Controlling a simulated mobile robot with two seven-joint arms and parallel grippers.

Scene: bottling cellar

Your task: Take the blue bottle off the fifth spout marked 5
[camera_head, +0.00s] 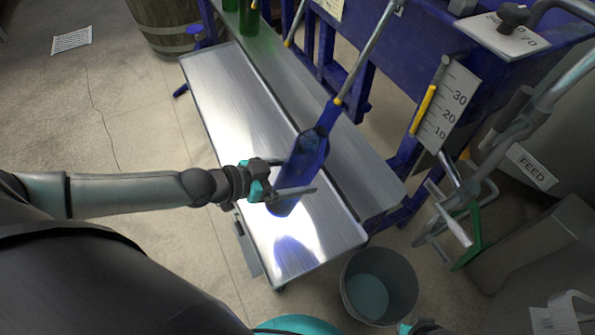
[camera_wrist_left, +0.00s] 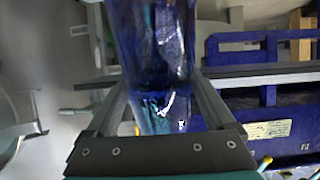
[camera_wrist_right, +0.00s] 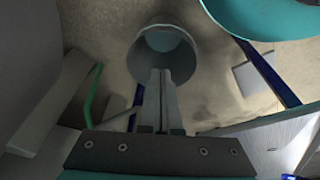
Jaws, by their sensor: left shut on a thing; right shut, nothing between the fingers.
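The blue bottle (camera_head: 308,152) hangs tilted over the metal bench, its neck up to the right. Its mouth meets the yellow tip of a metal spout (camera_head: 360,62); I cannot tell whether the tip is inside the neck. My left gripper (camera_head: 294,178) is shut around the bottle's lower body. In the left wrist view the bottle (camera_wrist_left: 155,45) stands between both fingers (camera_wrist_left: 158,95). No mark 5 can be read. My right gripper (camera_wrist_right: 160,74) is shut and empty in the right wrist view, away from the bottle.
The metal bench (camera_head: 225,90) lies beneath the bottle. A grey bucket (camera_head: 348,298) stands on the floor at its near end. Green bottles (camera_head: 249,20) stand at the far end. Another spout (camera_head: 296,22) is farther left. A scale plate (camera_head: 447,105) and FEED pipework stand right.

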